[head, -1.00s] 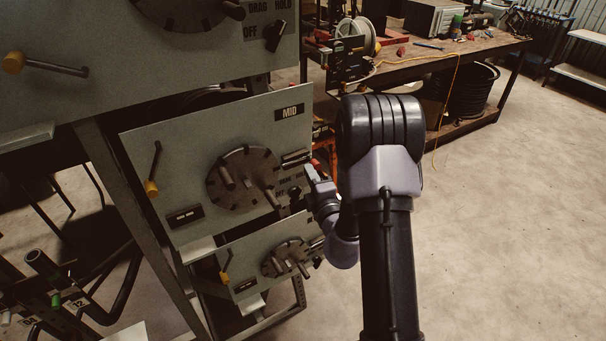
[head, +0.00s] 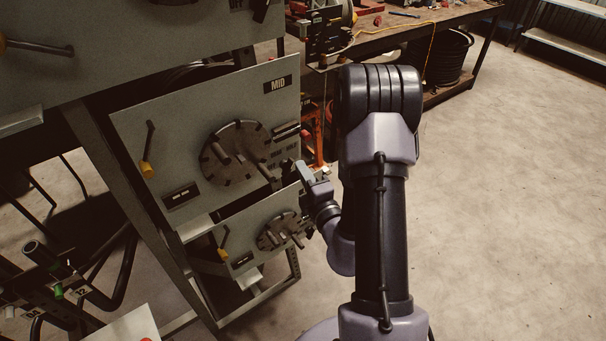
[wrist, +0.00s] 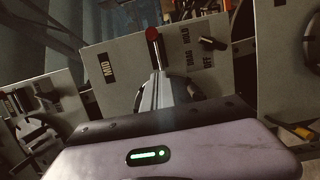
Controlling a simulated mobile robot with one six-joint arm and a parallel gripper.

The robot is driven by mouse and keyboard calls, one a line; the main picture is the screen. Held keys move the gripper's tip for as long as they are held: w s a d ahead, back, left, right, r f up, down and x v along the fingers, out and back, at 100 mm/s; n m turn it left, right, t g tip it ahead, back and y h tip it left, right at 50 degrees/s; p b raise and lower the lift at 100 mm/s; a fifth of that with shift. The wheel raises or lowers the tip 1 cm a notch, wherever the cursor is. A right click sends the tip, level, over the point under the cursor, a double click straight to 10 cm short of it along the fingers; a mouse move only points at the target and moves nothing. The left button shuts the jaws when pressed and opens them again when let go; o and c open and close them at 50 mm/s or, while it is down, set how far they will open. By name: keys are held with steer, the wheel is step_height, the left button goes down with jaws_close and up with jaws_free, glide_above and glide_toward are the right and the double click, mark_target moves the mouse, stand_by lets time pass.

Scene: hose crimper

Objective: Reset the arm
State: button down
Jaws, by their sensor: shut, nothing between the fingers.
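My arm reaches down in the middle of the head view. My gripper (head: 294,172) is shut and empty, at the right edge of the grey MID panel (head: 160,130). In the wrist view my gripper's fingers (wrist: 151,92) point at this panel, beneath a red-tipped lever (wrist: 152,34). I cannot tell whether they touch anything. A dark switch knob (wrist: 211,43) sits beside the DRAG, HOLD and OFF labels. The MID panel's round notched dial (head: 236,152) with pegs is left of my gripper. The arm hides part of the panel's right side.
A larger panel (head: 140,50) is above and a smaller panel (head: 236,242) below, with its own dial (head: 284,232). Yellow-tipped levers (head: 147,168) stick out. A workbench (head: 410,40) with tools stands behind. The floor (head: 500,200) to the right is clear.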

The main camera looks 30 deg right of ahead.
steer(key=s+a+r+n+g+y+b, duration=0.15)
steer(key=a+r+n+y, duration=0.25)
steer(key=a+n+y, duration=0.4)
steer(key=s+a+r+n+g+y+b, duration=0.1)
steer(key=a+r+n+g+y, duration=0.2)
steer(key=a+n, duration=0.5)
steer(key=s+a+r+n+g+y+b, duration=0.1)
steer(key=a+r+n+y, duration=0.35)
steer(key=a+y, duration=0.4)
steer(key=s+a+f+n+g+h+b, duration=0.35)
steer(key=s+a+n+g, duration=0.65)
steer(key=s+n, duration=0.45)
steer(key=s+d+f+n+h+b, duration=0.3)
steer(key=s+d+f+n+h, duration=0.3)
steer(key=n, duration=0.6)
steer(key=w+d+r+n+t+h, duration=0.2)
steer(key=d+n+t+h, duration=0.1)
steer(key=d+n+h, duration=0.1)
steer(key=shift+w+d+r+n+t+h+b, duration=0.3)
steer(key=shift+w+d+n+t+b, duration=0.15)
steer(key=shift+d, duration=0.45)
